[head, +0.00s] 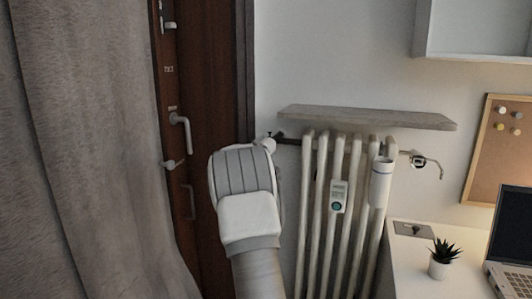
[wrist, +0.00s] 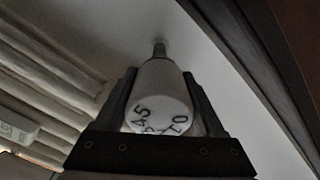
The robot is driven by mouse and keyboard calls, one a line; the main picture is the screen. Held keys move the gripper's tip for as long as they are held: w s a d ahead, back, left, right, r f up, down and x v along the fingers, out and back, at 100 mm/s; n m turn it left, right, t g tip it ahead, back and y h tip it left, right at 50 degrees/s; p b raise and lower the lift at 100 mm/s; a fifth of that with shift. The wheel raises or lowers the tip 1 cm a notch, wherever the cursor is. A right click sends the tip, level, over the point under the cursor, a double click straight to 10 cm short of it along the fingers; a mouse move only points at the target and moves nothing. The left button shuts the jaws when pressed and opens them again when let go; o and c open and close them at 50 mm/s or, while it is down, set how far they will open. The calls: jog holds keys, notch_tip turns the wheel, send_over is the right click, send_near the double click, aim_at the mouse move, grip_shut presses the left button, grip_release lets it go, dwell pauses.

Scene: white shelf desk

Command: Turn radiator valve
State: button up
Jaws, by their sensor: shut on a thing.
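The radiator valve (wrist: 160,98) is a white knob with dark numbers on its end face, in the middle of the wrist view. My gripper (wrist: 160,110) is shut on it, with one dark finger on each side. A short stem runs from the knob to the pale wall. In the head view a small white part of the valve (head: 269,142) shows at the radiator's upper left, just above my arm. My arm hides the gripper and most of the knob there. The white radiator (head: 323,215) stands against the wall, and its ribs (wrist: 50,85) fill the left of the wrist view.
A grey shelf board (head: 365,117) lies over the radiator. A small meter (head: 338,196) and a white cylinder (head: 381,182) are on its front. A brown door (head: 210,90) and grey curtain (head: 85,150) are left. A desk (head: 410,262) with plant (head: 440,262) and laptop (head: 512,250) stands right.

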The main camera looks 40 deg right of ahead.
jog(key=shift+m, duration=0.3)
jog(key=o, duration=1.3)
jog(key=shift+o, duration=0.2)
jog(key=shift+a, duration=0.1)
jog(key=p+v, duration=0.1)
jog(key=v, duration=1.6)
jog(key=shift+s+a, duration=0.1)
